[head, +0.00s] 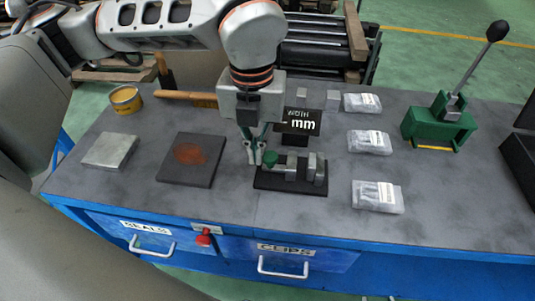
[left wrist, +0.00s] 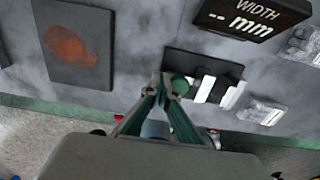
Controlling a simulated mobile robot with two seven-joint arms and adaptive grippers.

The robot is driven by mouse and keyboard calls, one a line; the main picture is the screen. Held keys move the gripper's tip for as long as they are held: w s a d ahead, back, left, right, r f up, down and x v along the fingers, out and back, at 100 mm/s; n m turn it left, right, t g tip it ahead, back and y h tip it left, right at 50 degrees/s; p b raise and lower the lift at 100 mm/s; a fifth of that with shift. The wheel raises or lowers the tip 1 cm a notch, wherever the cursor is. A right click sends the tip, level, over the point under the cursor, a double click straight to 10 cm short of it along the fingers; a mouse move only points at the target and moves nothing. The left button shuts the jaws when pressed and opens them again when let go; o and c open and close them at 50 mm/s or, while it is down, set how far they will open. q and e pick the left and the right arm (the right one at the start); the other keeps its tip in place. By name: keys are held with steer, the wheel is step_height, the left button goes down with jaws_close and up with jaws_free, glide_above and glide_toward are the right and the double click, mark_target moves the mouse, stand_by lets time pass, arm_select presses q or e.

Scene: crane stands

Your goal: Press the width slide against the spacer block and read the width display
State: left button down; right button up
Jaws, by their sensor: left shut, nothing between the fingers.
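The width gauge has a black base (head: 290,187) on the bench, with a green knob (head: 270,158) at its left end and grey metal blocks (head: 313,170) to the right. I cannot tell for sure which block is the spacer. The width display (head: 300,122) stands behind it; in the left wrist view the display (left wrist: 252,18) reads "WIDTH -- mm". My left gripper (head: 254,160) is shut and empty, pointing down just left of the green knob. In the left wrist view its fingertips (left wrist: 166,84) are close beside the knob (left wrist: 180,86); contact is unclear.
A dark plate with a rusty patch (head: 190,177), a grey metal block (head: 110,149) and a yellow tin (head: 126,100) lie to the left. Several clear bags (head: 377,196) lie to the right, beyond them a green lever press (head: 437,128). Two small grey blocks stand behind the display.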

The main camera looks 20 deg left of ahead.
mark_target(265, 154)
arm_select(q)
steer(key=shift+w+d, duration=0.15)
steer(key=shift+d, duration=0.45)
steer(key=shift+w+d, duration=0.15)
steer(key=shift+d, duration=0.45)
arm_select(e)
steer(key=shift+r, duration=0.1)
arm_select(q)
steer(key=shift+r, duration=0.1)
stand_by(0.3)
steer(key=shift+a+r+p, duration=0.15)
steer(key=shift+r+p, duration=0.35)
steer(key=shift+r, duration=0.3)
steer(key=shift+a+r+p, duration=0.15)
steer(key=shift+r+p, duration=0.3)
steer(key=shift+r, duration=0.3)
steer(key=shift+s+a+r+p, duration=0.15)
steer(key=shift+r+p, duration=0.25)
steer(key=shift+r, duration=0.3)
steer(key=shift+a+r+p, duration=0.15)
steer(key=shift+r+p, duration=0.25)
steer(key=shift+r, duration=0.3)
arm_select(e)
steer(key=shift+t, duration=0.4)
steer(key=r, duration=0.1)
steer(key=w+r, duration=0.1)
steer(key=r, duration=0.1)
steer(key=w+r, duration=0.1)
steer(key=r, duration=0.1)
steer(key=shift+s+f, duration=0.1)
